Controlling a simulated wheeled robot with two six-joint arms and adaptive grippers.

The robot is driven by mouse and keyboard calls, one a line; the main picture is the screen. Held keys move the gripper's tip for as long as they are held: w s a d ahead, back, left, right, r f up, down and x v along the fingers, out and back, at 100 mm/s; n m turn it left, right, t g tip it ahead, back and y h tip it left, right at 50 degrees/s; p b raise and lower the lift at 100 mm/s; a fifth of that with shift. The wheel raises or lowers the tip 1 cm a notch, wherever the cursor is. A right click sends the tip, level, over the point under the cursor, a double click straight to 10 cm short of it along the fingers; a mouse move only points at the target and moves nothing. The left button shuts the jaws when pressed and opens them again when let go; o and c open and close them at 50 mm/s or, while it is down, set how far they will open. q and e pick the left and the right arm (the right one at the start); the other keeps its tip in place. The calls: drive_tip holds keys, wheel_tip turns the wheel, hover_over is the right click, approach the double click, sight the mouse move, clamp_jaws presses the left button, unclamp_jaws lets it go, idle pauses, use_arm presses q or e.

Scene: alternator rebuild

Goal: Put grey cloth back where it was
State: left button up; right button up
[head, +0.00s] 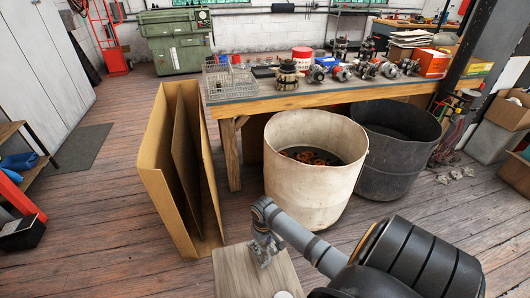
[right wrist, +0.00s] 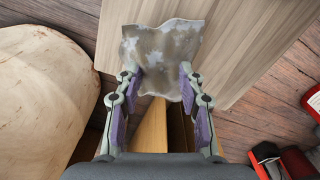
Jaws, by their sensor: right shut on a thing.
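The grey cloth (right wrist: 163,48) is a small, stained, wavy-edged piece at the fingertips of my right gripper (right wrist: 160,80), which is shut on it. In the right wrist view the cloth shows over a pale wooden top (right wrist: 240,35); I cannot tell whether it touches that top. In the head view my right gripper (head: 264,252) is low over the same wooden top (head: 233,277), and the cloth is hard to make out there. My left gripper is not in view.
A cream bin (head: 315,185) with orange-brown parts inside and a dark bin (head: 390,165) stand beyond the wooden top. Tall open cardboard (head: 160,195) stands to the left. A workbench (head: 330,93) carries a wire basket (head: 232,85) and several machine parts.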

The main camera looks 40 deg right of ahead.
sight(265, 244)
drive_tip(key=shift+w+d+f, duration=0.1)
drive_tip(key=shift+d+f, duration=0.2)
drive_tip(key=shift+f, duration=0.1)
drive_tip(key=shift+d+f, duration=0.2)
drive_tip(key=shift+f, duration=0.05)
wheel_tip(265, 244, down, 3)
drive_tip(key=shift+w+f+b, duration=0.1)
drive_tip(key=shift+b, duration=0.5)
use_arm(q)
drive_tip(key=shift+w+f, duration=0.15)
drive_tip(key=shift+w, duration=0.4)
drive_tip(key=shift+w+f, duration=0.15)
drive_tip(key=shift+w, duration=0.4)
use_arm(e)
drive_tip(key=o, duration=1.1)
